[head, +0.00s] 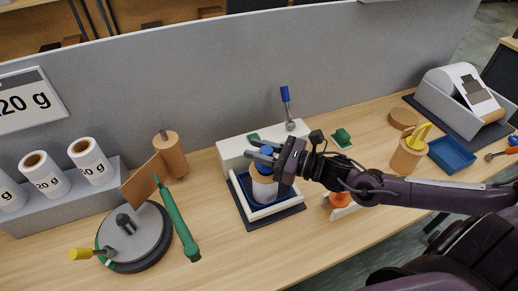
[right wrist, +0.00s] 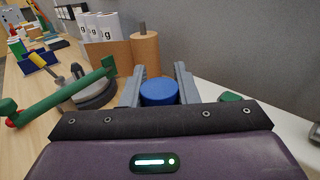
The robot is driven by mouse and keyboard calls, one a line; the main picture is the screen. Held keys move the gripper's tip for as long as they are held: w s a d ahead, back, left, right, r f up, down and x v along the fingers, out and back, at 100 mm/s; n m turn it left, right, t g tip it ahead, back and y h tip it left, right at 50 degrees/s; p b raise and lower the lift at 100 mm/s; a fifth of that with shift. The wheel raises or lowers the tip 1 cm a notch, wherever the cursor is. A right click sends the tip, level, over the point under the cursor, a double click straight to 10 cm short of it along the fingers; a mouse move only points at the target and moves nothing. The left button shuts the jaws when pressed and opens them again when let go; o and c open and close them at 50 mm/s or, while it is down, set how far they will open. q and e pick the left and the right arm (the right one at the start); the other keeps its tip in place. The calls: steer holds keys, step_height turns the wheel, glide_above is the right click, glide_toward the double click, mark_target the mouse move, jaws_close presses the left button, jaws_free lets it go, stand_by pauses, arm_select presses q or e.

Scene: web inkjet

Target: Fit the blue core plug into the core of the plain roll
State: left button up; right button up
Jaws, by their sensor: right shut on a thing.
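My right gripper (head: 259,156) is shut on a blue round piece that looks like the blue core plug (right wrist: 159,92). In the right wrist view it sits between the two grey fingers. Several white rolls with printed labels (head: 91,160) stand on a grey rack at the left. My left gripper is not in view.
A white-framed unit (head: 234,148) with a blue-handled lever (head: 286,95) stands behind the tray. To the left are a brown roll on a post (head: 170,157), a grey turntable (head: 133,236) and a green arm (head: 178,222). A grey partition (head: 210,85) runs behind.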

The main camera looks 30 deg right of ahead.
steer(key=shift+f+b, duration=0.95)
steer(key=shift+f, duration=0.15)
steer(key=o, duration=1)
steer(key=shift+f, duration=0.1)
steer(key=shift+s, duration=0.1)
